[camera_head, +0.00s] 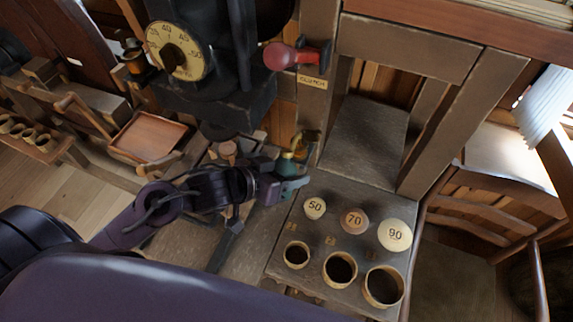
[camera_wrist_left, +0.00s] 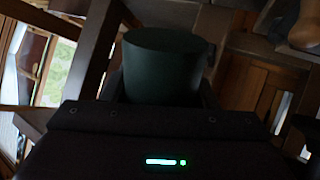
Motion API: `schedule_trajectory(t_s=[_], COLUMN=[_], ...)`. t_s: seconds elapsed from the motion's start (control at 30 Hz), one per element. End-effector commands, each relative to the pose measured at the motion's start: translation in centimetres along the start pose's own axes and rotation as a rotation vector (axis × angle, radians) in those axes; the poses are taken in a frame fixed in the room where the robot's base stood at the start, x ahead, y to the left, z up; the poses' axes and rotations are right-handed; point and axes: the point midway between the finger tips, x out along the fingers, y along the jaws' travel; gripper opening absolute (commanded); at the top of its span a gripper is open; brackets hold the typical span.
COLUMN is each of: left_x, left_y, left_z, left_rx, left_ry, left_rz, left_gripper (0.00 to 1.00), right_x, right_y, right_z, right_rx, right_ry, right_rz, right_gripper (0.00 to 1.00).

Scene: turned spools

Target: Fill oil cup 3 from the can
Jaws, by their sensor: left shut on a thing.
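My left gripper (camera_head: 293,187) is shut on the can, a dark green cylinder (camera_wrist_left: 165,65) that fills the upper middle of the left wrist view. In the head view a small part of the green can (camera_head: 287,166) shows at the gripper, beside a brass-coloured piece (camera_head: 304,143); I cannot tell whether that piece belongs to the can. The gripper is at the back left edge of a grey bench top. I cannot tell which thing is oil cup 3; a brass fitting (camera_head: 135,62) sits left of the dial. My right gripper is not in view.
Discs marked 50 (camera_head: 315,207), 70 (camera_head: 354,220) and 90 (camera_head: 395,235) lie on the bench (camera_head: 285,222). Open round holders (camera_head: 383,287) stand in front of them. A dial (camera_head: 175,50) and a red-knobbed lever (camera_head: 285,56) are behind. A wooden chair (camera_head: 500,217) stands right.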

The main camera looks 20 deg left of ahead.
Motion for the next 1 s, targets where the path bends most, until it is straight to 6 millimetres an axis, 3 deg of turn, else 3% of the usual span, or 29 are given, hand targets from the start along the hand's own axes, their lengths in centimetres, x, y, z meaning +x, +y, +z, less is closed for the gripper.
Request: schedule_trajectory(t_s=[0.03, 0.37, 1.0], left_x=[-0.2, -0.1, -0.1], left_y=[0.1, 0.1, 0.1], left_z=[-0.7, -1.0, -0.9], left_rx=[-0.006, -0.046, -0.093], left_ry=[-0.009, -0.089, -0.182], left_rz=[0.000, 0.000, 0.000], left_gripper=[0.27, 0.27, 0.27], right_x=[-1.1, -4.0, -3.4], right_y=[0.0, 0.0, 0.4], right_z=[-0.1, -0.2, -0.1], right_rx=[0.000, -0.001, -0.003], right_ry=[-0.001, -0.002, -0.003], right_rz=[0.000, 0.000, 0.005], right_gripper=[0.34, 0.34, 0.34])
